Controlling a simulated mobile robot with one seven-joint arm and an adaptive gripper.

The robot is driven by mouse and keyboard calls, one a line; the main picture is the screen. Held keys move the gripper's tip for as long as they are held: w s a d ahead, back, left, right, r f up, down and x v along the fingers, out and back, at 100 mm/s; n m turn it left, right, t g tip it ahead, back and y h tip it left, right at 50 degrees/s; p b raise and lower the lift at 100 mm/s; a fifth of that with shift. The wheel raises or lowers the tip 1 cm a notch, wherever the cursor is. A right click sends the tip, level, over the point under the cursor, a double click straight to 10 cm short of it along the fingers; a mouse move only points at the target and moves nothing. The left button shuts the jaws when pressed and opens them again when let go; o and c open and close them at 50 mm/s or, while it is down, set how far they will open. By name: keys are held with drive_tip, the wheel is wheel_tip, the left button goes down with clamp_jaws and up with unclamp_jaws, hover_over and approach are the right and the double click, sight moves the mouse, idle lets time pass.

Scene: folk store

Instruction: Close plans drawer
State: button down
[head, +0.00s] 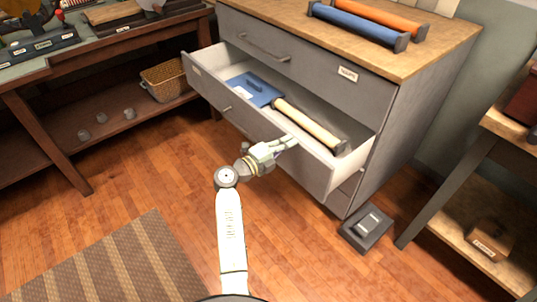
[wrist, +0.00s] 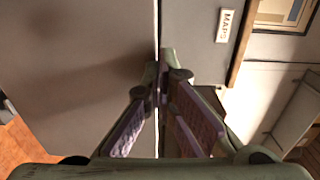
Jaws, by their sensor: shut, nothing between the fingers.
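The grey plans drawer (head: 250,122) stands pulled out from a grey cabinet (head: 395,125), below a shut drawer labelled MAPS (head: 347,73). It holds a blue flat item (head: 255,92) and a cream roll (head: 306,123). My gripper (head: 292,141) is shut and empty, at the top edge of the drawer front, right of its middle. In the wrist view, my fingertips (wrist: 165,58) are together near the edge of a grey panel (wrist: 75,70); whether they touch it I cannot tell. The MAPS label (wrist: 224,25) shows at upper right there.
Blue (head: 355,25) and orange (head: 385,14) rolls lie on the cabinet top. A dark box-like item (head: 366,229) is on the floor by the cabinet's right corner. Tables stand left (head: 50,72) and right (head: 470,185). A striped rug (head: 120,262) lies front left; the wooden floor before the drawer is otherwise clear.

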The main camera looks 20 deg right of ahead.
drive_tip(key=b+x, duration=0.2)
drive_tip(key=x, duration=1.7)
